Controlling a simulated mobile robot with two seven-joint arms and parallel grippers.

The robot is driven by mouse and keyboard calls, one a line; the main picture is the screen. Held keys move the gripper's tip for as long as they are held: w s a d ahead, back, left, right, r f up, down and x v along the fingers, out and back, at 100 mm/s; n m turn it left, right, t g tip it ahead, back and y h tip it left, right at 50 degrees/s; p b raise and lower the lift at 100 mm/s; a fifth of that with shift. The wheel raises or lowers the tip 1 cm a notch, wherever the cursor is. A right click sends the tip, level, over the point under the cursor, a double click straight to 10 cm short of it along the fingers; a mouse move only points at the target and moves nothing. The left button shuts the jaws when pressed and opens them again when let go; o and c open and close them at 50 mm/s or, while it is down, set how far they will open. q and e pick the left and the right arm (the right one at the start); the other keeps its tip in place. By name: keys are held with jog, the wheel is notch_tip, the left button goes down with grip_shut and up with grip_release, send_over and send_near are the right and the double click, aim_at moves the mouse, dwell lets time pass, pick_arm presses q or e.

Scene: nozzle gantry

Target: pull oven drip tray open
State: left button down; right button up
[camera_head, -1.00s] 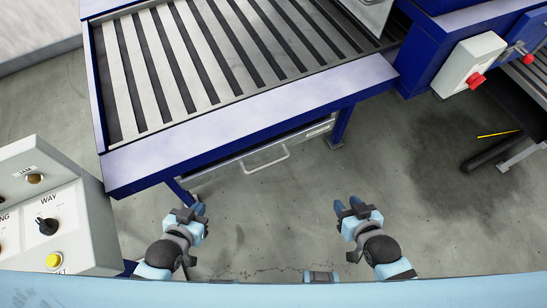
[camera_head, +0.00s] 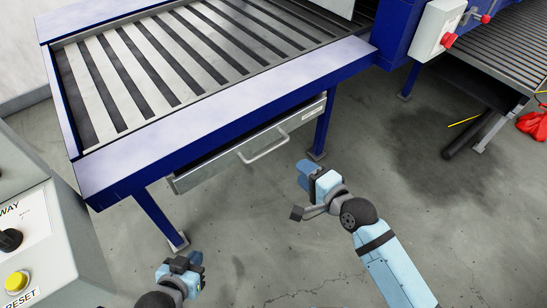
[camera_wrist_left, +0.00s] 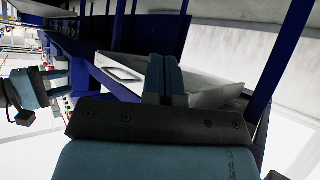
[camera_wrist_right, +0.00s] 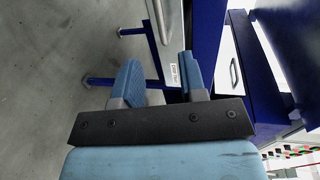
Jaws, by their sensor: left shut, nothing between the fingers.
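The drip tray (camera_head: 215,165) is a grey metal drawer under the slatted table, with a bar handle (camera_head: 265,146) on its front. Its front and label (camera_wrist_right: 174,75) also show in the right wrist view. My right gripper (camera_head: 304,172) is open and empty, below and to the right of the handle and apart from it. Its two blue fingers stand apart in the right wrist view (camera_wrist_right: 162,78). My left gripper (camera_head: 190,262) is shut and empty, low in the head view, away from the handle. Its fingers are together in the left wrist view (camera_wrist_left: 165,75).
The slatted table (camera_head: 230,110) with a blue frame stands above the tray, with a blue leg (camera_head: 160,217) at the left and another (camera_head: 322,128) at the right. A control panel (camera_head: 45,235) is at the lower left.

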aim_at(274, 146)
jog(key=b+x, duration=0.1)
jog(key=x, duration=1.2)
jog(key=shift+w, duration=0.15)
grip_shut()
